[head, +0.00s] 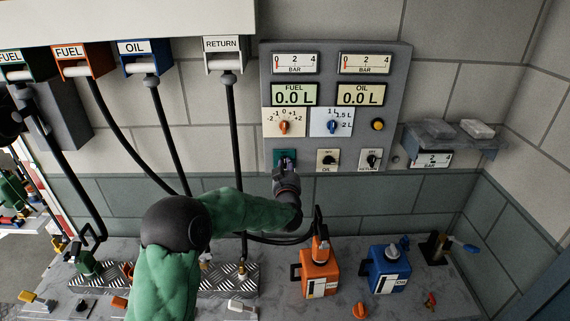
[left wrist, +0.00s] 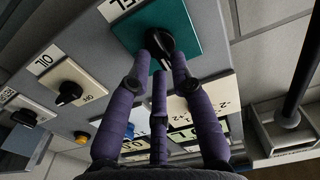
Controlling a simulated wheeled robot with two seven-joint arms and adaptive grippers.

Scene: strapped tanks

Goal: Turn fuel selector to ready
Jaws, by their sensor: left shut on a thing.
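The fuel selector is a black knob (left wrist: 158,42) on a teal plate (left wrist: 187,22), seen close in the left wrist view. In the head view its teal plate (head: 284,155) is at the lower left of the grey control panel (head: 334,97). My left gripper (head: 286,170) reaches up to it and covers most of the knob there. In the left wrist view its purple fingers (left wrist: 160,62) are closed around the knob. The plate's markings are mostly hidden, so I cannot tell which position the knob points to. My right gripper is not in view.
The oil selector (head: 327,160) and return selector (head: 371,160) sit just right of the fuel selector. Orange (head: 319,272) and blue (head: 389,269) canisters stand on the bench below. A black hose (head: 236,160) hangs left of my gripper.

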